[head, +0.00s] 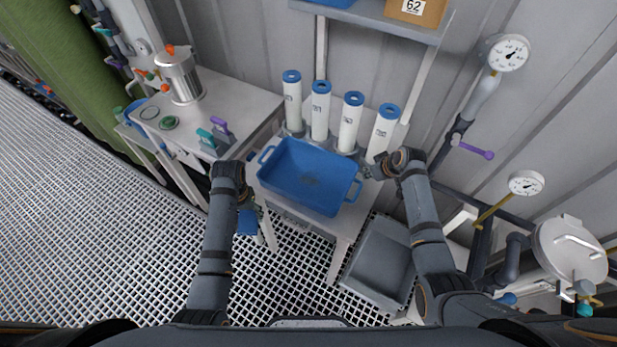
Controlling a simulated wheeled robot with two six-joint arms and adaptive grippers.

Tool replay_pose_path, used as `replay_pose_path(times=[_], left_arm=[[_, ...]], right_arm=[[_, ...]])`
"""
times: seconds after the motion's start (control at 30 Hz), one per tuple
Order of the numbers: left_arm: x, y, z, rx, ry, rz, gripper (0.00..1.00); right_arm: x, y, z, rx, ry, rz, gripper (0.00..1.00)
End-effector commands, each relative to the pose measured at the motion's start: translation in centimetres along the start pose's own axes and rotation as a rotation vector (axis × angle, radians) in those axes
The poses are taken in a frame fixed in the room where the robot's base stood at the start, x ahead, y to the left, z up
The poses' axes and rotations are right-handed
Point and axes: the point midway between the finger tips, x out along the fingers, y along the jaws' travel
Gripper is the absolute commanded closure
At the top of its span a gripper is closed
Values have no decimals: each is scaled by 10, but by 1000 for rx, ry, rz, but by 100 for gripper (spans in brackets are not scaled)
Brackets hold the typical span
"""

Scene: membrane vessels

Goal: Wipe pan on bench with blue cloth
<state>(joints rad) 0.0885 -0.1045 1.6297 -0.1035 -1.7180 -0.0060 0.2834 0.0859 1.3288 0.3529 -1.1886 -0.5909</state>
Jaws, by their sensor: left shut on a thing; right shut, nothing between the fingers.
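The blue pan (290,193) sits on the small bench (341,232) in the middle of the head view, with a handle at each end. A small darker patch shows on its floor. My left gripper (246,206) is shut on the blue cloth (247,223), which hangs just left of the bench, below the pan's rim. My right gripper (369,172) is shut and empty beside the pan's right end, close to the right handle (354,190). I cannot tell whether it touches the handle.
Several white cartridges with blue caps (320,108) stand behind the pan. A side table (215,95) at left bears a metal pot (181,78) and clamps. A grey bin (378,265) is low at right. Gauges (509,53) and pipes line the right wall.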

Motion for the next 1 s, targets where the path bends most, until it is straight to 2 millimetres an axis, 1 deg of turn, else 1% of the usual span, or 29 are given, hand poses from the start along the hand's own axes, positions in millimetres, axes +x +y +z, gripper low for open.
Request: replay_pose_path(times=[0.2, 0.57, 0.67, 1.0], left_arm=[[3, 0, 0, 0, 0, 0, 68], [1, 0, 0, 0, 0, 0, 68], [-6, 0, 0, 0, 0, 0, 68], [-39, 0, 0, 0, 0, 0, 68]], right_arm=[[4, 0, 2, 0, 0, 0, 100], [2, 0, 1, 0, 0, 0, 100], [-3, 0, -2, 0, 0, 0, 100], [-30, 0, -16, 0, 0, 0, 100]])
